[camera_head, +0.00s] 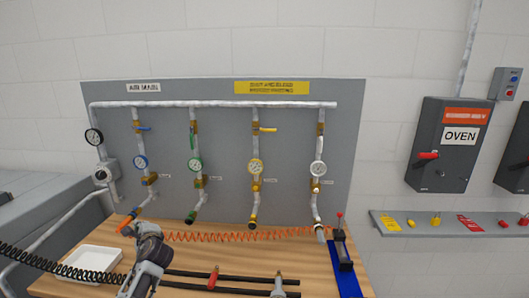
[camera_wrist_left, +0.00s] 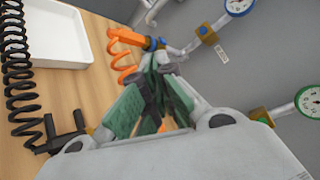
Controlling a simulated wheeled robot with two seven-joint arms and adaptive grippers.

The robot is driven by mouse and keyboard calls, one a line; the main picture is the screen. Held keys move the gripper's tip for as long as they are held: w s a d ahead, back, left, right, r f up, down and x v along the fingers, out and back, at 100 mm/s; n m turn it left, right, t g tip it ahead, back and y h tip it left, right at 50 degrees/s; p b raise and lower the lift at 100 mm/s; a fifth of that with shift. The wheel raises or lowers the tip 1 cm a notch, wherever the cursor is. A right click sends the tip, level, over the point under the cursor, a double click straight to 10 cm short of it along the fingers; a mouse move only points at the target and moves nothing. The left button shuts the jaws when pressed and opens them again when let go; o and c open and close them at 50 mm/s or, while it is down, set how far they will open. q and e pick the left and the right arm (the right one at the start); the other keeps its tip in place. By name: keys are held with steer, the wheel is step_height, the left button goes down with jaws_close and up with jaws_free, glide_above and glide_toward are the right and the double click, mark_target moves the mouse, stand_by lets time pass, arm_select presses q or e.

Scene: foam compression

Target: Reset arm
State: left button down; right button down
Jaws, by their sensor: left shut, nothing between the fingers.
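My left arm comes in at the lower left of the head view, with its gripper (camera_head: 138,230) over the back left of the wooden table, close to the orange fitting at the foot of the blue-gauge line. In the left wrist view the gripper's (camera_wrist_left: 157,72) green-padded fingers are closed together with nothing held. The orange fitting (camera_wrist_left: 157,43) and orange coiled hose (camera_wrist_left: 122,52) lie just beyond the fingertips; I cannot tell whether they touch. My right gripper is out of view.
A grey panel (camera_head: 225,135) with pipes, valves and gauges stands behind the table (camera_head: 240,262). A white tray (camera_head: 95,262) and black coiled hose (camera_head: 40,262) lie at left. Black rods (camera_head: 235,285) lie in front, and a blue-based device (camera_head: 343,262) stands at right.

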arm_select(q)
steer(key=s+d+f+n+g+h, duration=0.25)
steer(key=s+d+f, duration=0.3)
steer(key=s, duration=0.35)
steer(key=s+d+f+n+g+h, duration=0.2)
steer(key=s+d+f+n+h, duration=0.15)
steer(key=s+d+f, duration=0.35)
steer(key=s+d+f+n+g+h, duration=0.25)
steer(key=s+f+n, duration=0.2)
steer(key=s, duration=0.55)
steer(key=s+d+n+g+h, duration=0.25)
steer(key=s+d, duration=0.45)
steer(key=s, duration=0.4)
step_height(320, 180, down, 34)
steer(key=s+b, duration=0.2)
steer(key=s, duration=0.1)
steer(key=s+a+f+g, duration=0.1)
steer(key=s+a+f, duration=0.1)
steer(key=s+f, duration=0.9)
steer(key=s+a+f+b, duration=0.1)
steer(key=s+a+f, duration=0.1)
steer(key=s+f, duration=0.9)
steer(key=shift+s+a+g+y, duration=0.15)
steer(key=shift+s+g+y, duration=0.05)
steer(key=shift+g+y, duration=0.2)
